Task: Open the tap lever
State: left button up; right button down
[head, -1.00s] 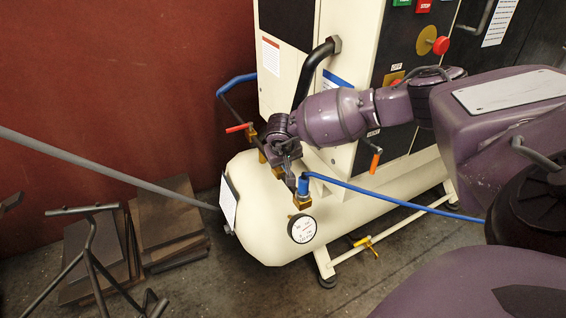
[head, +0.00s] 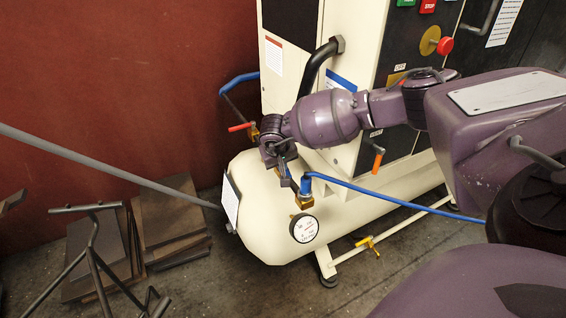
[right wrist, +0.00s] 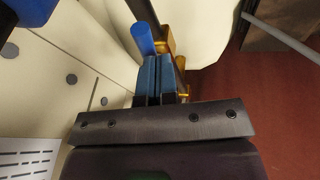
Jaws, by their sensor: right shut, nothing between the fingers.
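A red lever (head: 240,127) sits on a brass valve on the cream tank (head: 262,222), at the blue hose's left end. An orange lever (head: 377,158) hangs by the cabinet, and a yellow tap (head: 368,245) is low under the tank. I cannot tell which one the task names. My right gripper (head: 283,178) is shut and empty, above the tank between the red lever and a blue-topped brass fitting (head: 306,190). In the right wrist view its closed blue fingertips (right wrist: 156,70) are close to a blue part (right wrist: 142,38) and brass fitting (right wrist: 165,42); contact is unclear. My left gripper is out of view.
A pressure gauge (head: 304,228) is on the tank's front. A blue hose (head: 400,200) runs right from the fitting. The cabinet (head: 300,80) stands behind. A grey bar (head: 110,165) crosses at left, above stacked plates (head: 170,225) on the floor.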

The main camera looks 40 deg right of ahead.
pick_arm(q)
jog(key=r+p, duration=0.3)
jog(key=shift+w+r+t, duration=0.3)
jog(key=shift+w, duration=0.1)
pick_arm(e)
jog(key=w+v, duration=0.1)
jog(key=v, duration=1.2)
jog(key=shift+a+r, duration=0.15)
